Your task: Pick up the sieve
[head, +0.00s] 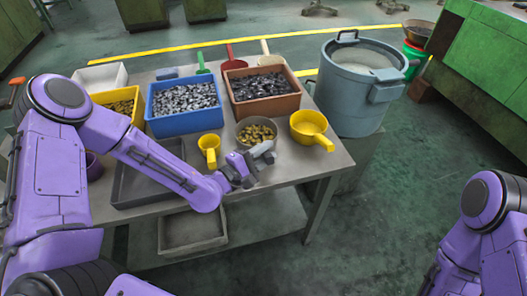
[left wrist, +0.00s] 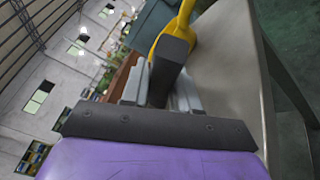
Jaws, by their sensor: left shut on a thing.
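The sieve (head: 243,127) is a round grey pan with brass-yellow pieces in it, near the front edge of the table (head: 285,170). My left gripper (head: 262,153) is at its near side, shut on it where the handle would be. The fingers hide the grip itself.
A yellow scoop (head: 308,124) lies close right of the sieve, a yellow cup (head: 209,146) close left. Blue (head: 190,122) and brown (head: 262,105) bins of metal pieces stand behind. A large grey pot (head: 350,105) is at right. A shallow dark tray (head: 150,185) lies left.

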